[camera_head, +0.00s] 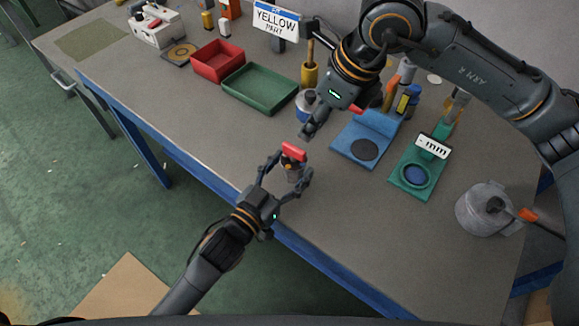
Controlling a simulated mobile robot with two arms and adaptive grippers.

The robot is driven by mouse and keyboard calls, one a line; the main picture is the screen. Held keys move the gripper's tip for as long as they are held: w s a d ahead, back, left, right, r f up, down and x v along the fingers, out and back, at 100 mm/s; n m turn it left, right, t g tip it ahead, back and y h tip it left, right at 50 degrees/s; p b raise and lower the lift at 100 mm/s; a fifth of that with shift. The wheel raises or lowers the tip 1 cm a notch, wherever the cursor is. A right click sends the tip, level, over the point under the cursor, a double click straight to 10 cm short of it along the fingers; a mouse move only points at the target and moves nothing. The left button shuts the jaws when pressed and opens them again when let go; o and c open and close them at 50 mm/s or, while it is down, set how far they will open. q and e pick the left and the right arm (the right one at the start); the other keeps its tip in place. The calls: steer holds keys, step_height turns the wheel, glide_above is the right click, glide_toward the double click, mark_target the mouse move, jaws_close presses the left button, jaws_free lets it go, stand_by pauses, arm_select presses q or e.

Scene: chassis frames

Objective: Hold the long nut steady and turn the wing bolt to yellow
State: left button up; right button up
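The red wing bolt (294,152) stands on top of the dark grey long nut (293,173), near the front edge of the bench. My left gripper (291,165) reaches in from the front, its two fingers apart on either side of the nut. The fingers look open, with a small gap at the left one. My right gripper (306,133) hangs just above and behind the wing bolt, pointing down, apart from it. Its fingers are seen edge-on, so their opening is unclear. A sign (276,20) at the back reads YELLOW.
A red tray (219,72) and a green tray (238,88) lie at the back left. A blue stand (347,143), a green stand (396,174) and a grey pot (470,213) stand to the right. Tool holders stand behind my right gripper. The bench's left front is clear.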

mark_target(295, 148)
arm_select(q)
jaws_close()
arm_select(e)
steer(key=shift+s+d+r+m+t, duration=0.35)
steer(key=shift+s+r+m, duration=0.15)
steer(key=shift+r, duration=0.25)
steer(key=shift+c, duration=0.3)
steer(key=x, duration=1.2)
steer(key=shift+r, duration=0.1)
jaws_close()
